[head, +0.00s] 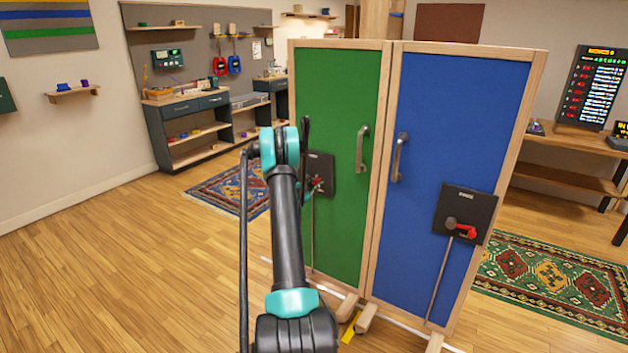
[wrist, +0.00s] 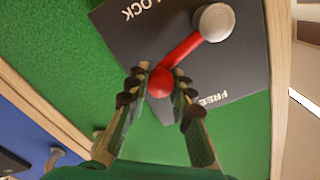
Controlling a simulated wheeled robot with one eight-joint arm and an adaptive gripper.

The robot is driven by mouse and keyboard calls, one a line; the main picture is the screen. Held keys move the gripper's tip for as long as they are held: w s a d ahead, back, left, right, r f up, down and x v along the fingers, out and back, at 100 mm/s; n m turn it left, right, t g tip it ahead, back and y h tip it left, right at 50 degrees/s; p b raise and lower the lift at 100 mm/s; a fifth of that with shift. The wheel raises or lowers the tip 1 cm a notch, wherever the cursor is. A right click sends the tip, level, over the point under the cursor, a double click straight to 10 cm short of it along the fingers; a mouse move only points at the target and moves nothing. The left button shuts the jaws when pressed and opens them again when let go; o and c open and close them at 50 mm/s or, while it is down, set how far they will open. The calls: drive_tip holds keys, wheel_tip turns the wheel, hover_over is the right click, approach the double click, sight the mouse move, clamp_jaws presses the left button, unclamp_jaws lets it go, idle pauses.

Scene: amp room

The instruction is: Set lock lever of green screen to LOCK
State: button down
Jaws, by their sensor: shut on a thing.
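The green screen (head: 345,120) stands upright, hinged or joined beside a blue screen. Its dark lock plate (head: 322,165) also shows in the wrist view (wrist: 235,65), with LOCK at upper left and FREE at lower right. The red lock lever (wrist: 183,50) runs from a grey round pivot (wrist: 214,22) to a red ball end. It points between the two words. My gripper (wrist: 159,76) is shut on the lever's ball end, one finger on each side. In the head view my arm partly hides the plate and gripper.
The blue screen (head: 445,130) on the right has its own black lock plate (head: 464,212) with a red lever. Both screens carry grey handles. Wooden feet stick out at the floor. Open wooden floor (head: 120,270) lies to the left.

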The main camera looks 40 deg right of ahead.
drive_tip(key=shift+s+f+m, duration=0.2)
drive_tip(key=shift+f+m, duration=0.7)
drive_tip(key=shift+m, duration=0.4)
drive_tip(key=shift+f, duration=0.1)
drive_tip(key=c, duration=1.3)
unclamp_jaws()
drive_tip(key=v, duration=1.2)
